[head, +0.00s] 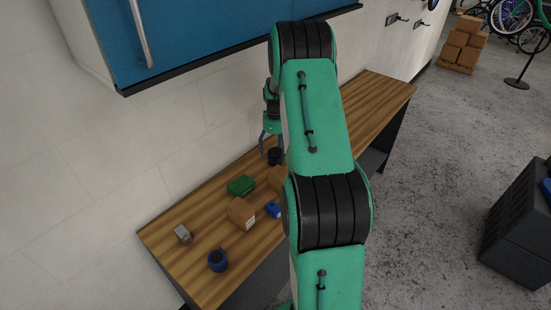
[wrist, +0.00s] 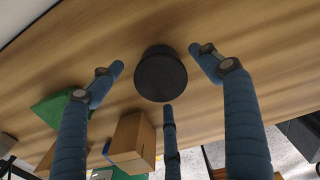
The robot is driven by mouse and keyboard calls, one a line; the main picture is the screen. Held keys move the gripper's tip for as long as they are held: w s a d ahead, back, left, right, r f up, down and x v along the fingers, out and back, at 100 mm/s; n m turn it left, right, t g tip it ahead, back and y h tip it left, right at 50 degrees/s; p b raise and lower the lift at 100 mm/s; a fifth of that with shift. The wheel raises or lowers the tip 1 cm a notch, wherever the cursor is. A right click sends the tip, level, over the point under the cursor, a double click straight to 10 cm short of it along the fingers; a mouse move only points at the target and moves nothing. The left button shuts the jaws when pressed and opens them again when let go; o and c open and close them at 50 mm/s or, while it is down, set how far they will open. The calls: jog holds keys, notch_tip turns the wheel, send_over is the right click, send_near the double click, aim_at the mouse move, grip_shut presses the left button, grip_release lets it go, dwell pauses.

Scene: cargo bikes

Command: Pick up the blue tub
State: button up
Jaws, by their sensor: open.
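A round, dark blue tub-like thing (head: 217,260) sits near the front left end of the wooden bench. A smaller bright blue thing (head: 273,208) lies farther along, partly hidden by my arm. My gripper (head: 268,143) is far from the round blue thing, toward the back of the bench. It is open, with its blue fingers spread around a black cylindrical tub (wrist: 160,74), which also shows in the head view (head: 274,156). I see no finger clearly touching the black tub. A sliver of blue shows behind a box in the wrist view.
A green block (head: 240,185), a cardboard box (head: 241,213) and a small grey thing (head: 183,234) stand on the bench (head: 205,205). A blue cabinet (head: 190,35) hangs above on the wall. A dark crate (head: 515,225) stands on the floor at right.

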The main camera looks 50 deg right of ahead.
aim_at(275, 151)
jog(key=shift+f, duration=1.25)
jog(key=shift+c, duration=0.3)
jog(key=c, duration=1.4)
jog(key=shift+r, duration=0.1)
notch_tip(275, 151, up, 10)
jog(key=shift+f+p, duration=0.1)
jog(key=shift+p, duration=0.45)
